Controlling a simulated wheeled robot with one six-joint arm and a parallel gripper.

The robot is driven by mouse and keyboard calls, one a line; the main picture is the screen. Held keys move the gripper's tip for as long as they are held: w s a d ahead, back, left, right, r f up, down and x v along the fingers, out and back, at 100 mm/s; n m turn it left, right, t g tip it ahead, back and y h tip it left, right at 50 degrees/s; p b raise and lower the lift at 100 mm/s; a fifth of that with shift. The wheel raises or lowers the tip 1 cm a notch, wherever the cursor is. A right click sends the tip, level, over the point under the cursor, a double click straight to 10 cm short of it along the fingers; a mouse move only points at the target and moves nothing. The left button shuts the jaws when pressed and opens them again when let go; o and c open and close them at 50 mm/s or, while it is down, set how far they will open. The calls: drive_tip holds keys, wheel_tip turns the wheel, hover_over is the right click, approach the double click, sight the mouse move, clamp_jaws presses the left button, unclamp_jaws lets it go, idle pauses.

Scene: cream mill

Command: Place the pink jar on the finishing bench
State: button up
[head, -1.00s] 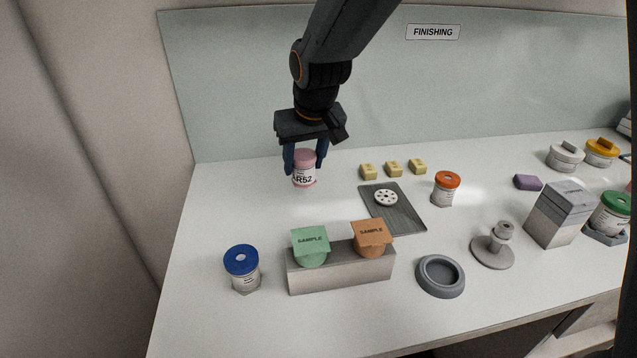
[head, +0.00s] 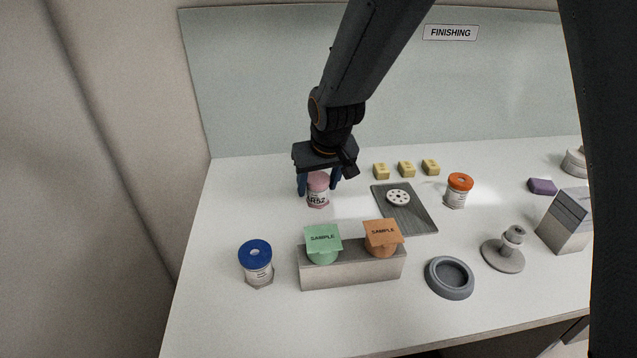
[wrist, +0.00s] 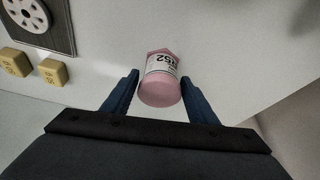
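The FINISHING sign (head: 450,32) is on the back panel.
A grey block with green and orange SAMPLE pieces (head: 350,272) and a blue-lidded jar (head: 256,265) stand in front. A dark plate (head: 415,218), yellow blocks (head: 406,169) and an orange-lidded jar (head: 458,190) are to the right. The bench's left side is clear.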

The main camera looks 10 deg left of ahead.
drive_tip(key=shift+o, duration=0.9)
drive_tip(key=shift+r, duration=0.2)
drive_tip(key=b+v, duration=0.1)
drive_tip(key=v, duration=1.1)
drive_tip(key=shift+w+d, duration=0.1)
